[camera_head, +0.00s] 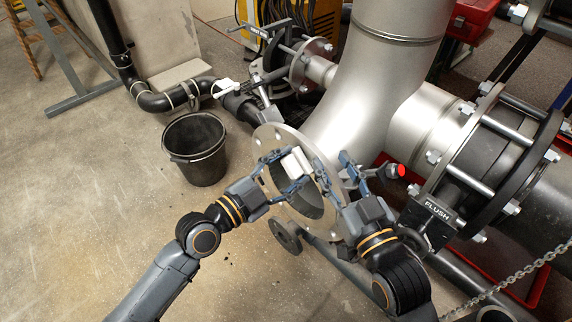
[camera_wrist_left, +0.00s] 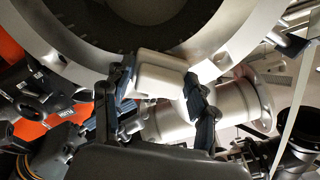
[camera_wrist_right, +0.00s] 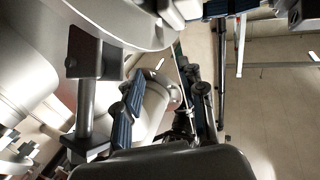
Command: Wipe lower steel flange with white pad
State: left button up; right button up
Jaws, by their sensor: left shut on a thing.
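The lower steel flange (camera_head: 266,136) is a bolt-holed ring around the open mouth of the large steel pipe (camera_head: 345,95), low in the middle of the head view. My left gripper (camera_head: 285,173) is shut on the white pad (camera_head: 297,162) and holds it in front of the ring. In the left wrist view the pad (camera_wrist_left: 158,75) overlaps the rim of the flange (camera_wrist_left: 75,65); whether it touches cannot be told. My right gripper (camera_head: 363,168) is open and empty, right of the flange. Its spread fingers (camera_wrist_right: 158,103) also show in the right wrist view.
A black bucket (camera_head: 196,150) stands on the floor to the left. A red knob (camera_head: 401,170) and a valve box labelled FLUSH (camera_head: 433,215) are close right of my right gripper. A chain (camera_head: 520,275) hangs at lower right. The floor at left is mostly clear.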

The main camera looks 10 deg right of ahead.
aim_at(307, 172)
pick_arm(q)
jog(key=shift+s+d+p, duration=0.5)
jog(key=shift+s+d, duration=0.1)
jog(key=shift+s, duration=0.25)
pick_arm(e)
jog(key=shift+s+d+f+g+h, duration=0.15)
jog(key=shift+f+g, duration=0.3)
jog(key=shift+f, duration=0.3)
jog(key=shift+s+d+f+g+h, duration=0.1)
jog(key=shift+d+f+g+h, duration=0.1)
jog(key=shift+f+g, duration=0.4)
jog(key=shift+s+d+f+g+h, duration=0.15)
jog(key=shift+f+g, duration=0.2)
jog(key=shift+f, duration=0.5)
pick_arm(q)
jog(key=shift+s+d+p, duration=0.35)
jog(key=shift+s+d, duration=0.05)
jog(key=shift+s, duration=0.15)
jog(key=shift+w, duration=0.1)
pick_arm(e)
jog(key=f, duration=0.1)
jog(key=s+f+g, duration=0.1)
jog(key=d+f+g, duration=0.1)
jog(key=f, duration=0.1)
jog(key=shift+s+h, duration=0.3)
jog(key=shift+h, duration=0.1)
jog(key=shift+a, duration=0.1)
